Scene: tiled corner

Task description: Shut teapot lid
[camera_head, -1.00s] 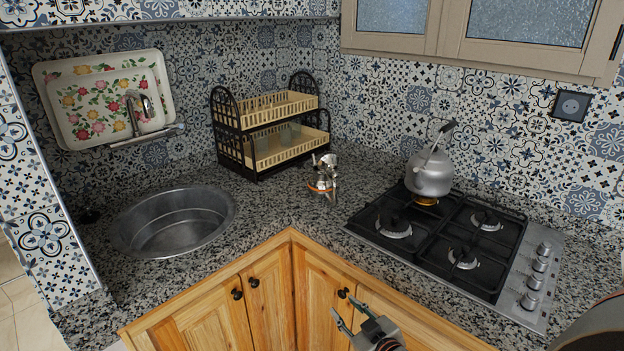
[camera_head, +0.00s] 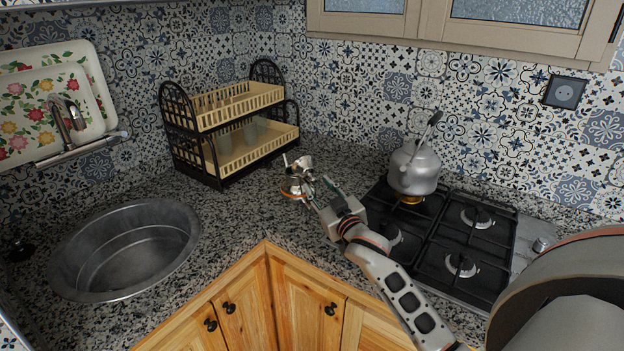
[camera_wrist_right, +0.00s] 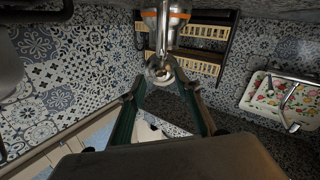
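A small shiny metal teapot (camera_head: 292,187) with an orange band stands on the granite counter, between the dish rack and the stove. A rounded shiny part shows at its top; I cannot tell how far its lid is open. My right gripper (camera_head: 316,187) is at the teapot's right side, partly covering it. In the right wrist view, the fingers of my right gripper (camera_wrist_right: 160,84) are spread apart with nothing held between them. The teapot (camera_wrist_right: 166,32) is just beyond the fingertips there; contact is unclear. My left gripper is in neither view.
A grey kettle (camera_head: 415,170) stands on a rear burner of the black gas stove (camera_head: 440,240), right of my right arm. A two-tier dish rack (camera_head: 228,150) stands behind and left of the teapot. A round sink (camera_head: 125,250) is at the left. Counter between sink and teapot is clear.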

